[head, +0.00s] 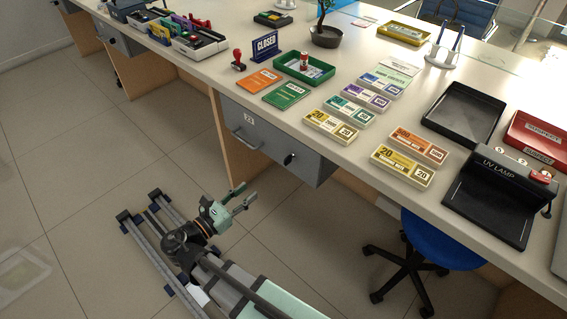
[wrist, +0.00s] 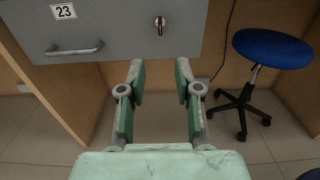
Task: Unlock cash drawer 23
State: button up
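Cash drawer 23 (head: 268,145) is a grey metal drawer under the counter; its front also shows in the wrist view (wrist: 120,30), with a "23" label (wrist: 63,12) at upper left. The drawer looks shut. Its bar handle (wrist: 74,48) is on the left. A round lock (wrist: 160,20) with a small key-like piece in it is on the right of the front; it also shows in the head view (head: 289,159). My gripper (wrist: 158,78) is open and empty, below the lock in the wrist view. In the head view my gripper (head: 238,194) is apart from the drawer, touching nothing.
A blue stool (head: 440,244) stands right of the drawer, under the counter. Wooden panels (head: 240,140) flank the knee space. The counter top (head: 290,105) holds banknote bundles (head: 331,125), a UV lamp (head: 500,178) and trays. Open floor lies around my arm.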

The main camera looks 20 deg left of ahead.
aim_at(285, 166)
jog(key=b+x, duration=0.1)
jog(key=x, duration=1.5)
jog(key=shift+w+d+b, duration=0.1)
jog(key=shift+w+b, duration=0.2)
jog(key=shift+b, duration=0.1)
grip_shut()
